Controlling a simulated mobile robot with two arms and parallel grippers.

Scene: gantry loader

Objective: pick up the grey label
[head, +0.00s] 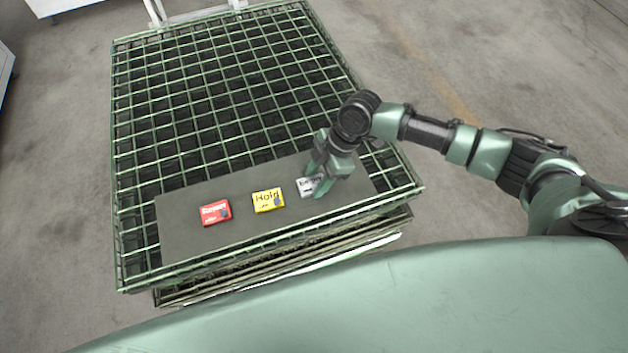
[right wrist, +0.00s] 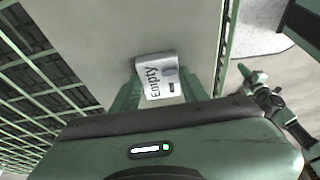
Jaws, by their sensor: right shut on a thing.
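The grey label (head: 307,186), marked "Empty", is on the right end of a grey board in the head view. My right gripper (head: 325,184) is over it from the right, with its fingers shut on it. In the right wrist view the label (right wrist: 157,77) shows between the two fingers (right wrist: 160,92), its text readable. I cannot tell whether the label touches the board. The left gripper is not in the head view.
A yellow "Hold" label (head: 268,200) and a red label (head: 215,212) lie to the left on the grey board (head: 180,237). The board rests on a green wire-mesh crate (head: 220,85). Concrete floor (head: 480,60) surrounds the crate.

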